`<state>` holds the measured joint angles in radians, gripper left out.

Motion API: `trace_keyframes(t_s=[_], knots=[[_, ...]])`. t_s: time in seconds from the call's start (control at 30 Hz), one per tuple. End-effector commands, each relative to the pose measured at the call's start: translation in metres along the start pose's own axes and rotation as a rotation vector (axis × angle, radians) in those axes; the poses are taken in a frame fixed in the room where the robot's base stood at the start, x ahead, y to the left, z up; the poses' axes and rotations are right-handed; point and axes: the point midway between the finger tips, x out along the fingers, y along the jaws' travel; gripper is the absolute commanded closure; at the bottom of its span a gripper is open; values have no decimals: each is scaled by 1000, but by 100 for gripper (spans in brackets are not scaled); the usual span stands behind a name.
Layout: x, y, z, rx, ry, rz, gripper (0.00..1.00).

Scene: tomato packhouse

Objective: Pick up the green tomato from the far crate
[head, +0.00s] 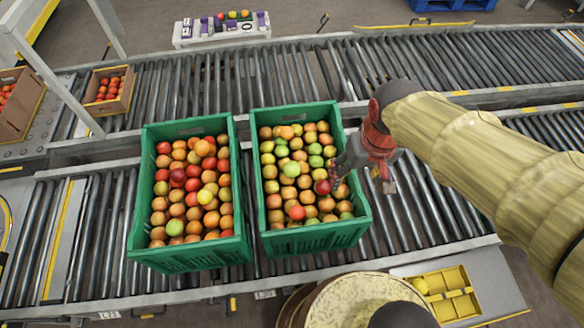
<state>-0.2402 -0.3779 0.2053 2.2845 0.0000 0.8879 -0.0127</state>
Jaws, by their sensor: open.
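Two green crates full of tomatoes stand side by side on the roller conveyor. The left crate (136,215) holds mostly orange and red tomatoes, with a green tomato (175,228) near its front left corner. The right crate (257,225) holds orange, yellow and several green tomatoes, one of them a green tomato (291,168) near the middle. Which crate counts as far cannot be told from this view. My gripper (361,180) is open and empty over the right wall of the right crate. Its fingers are small here and partly hide the tomatoes at that side.
A second roller conveyor (270,70) runs behind. A cardboard box of red tomatoes (108,90) stands at the back left. A white tray (222,34) with a few tomatoes is at the back. A yellow divided tray (440,285) lies at the front right. Rollers right of the crates are clear.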

Motion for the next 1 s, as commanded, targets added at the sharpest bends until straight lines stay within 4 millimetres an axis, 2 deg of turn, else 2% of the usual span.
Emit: trace_keyframes(t_s=[0.3, 0.5, 0.6, 0.73, 1.0], knots=[[100, -62, -65, -203, -186, -15, 35], [166, -97, -108, -322, -221, -22, 35], [180, -106, -133, -362, -193, -26, 35], [180, -111, -157, -402, -147, -30, 35], [204, -112, -155, -420, -140, -32, 35]])
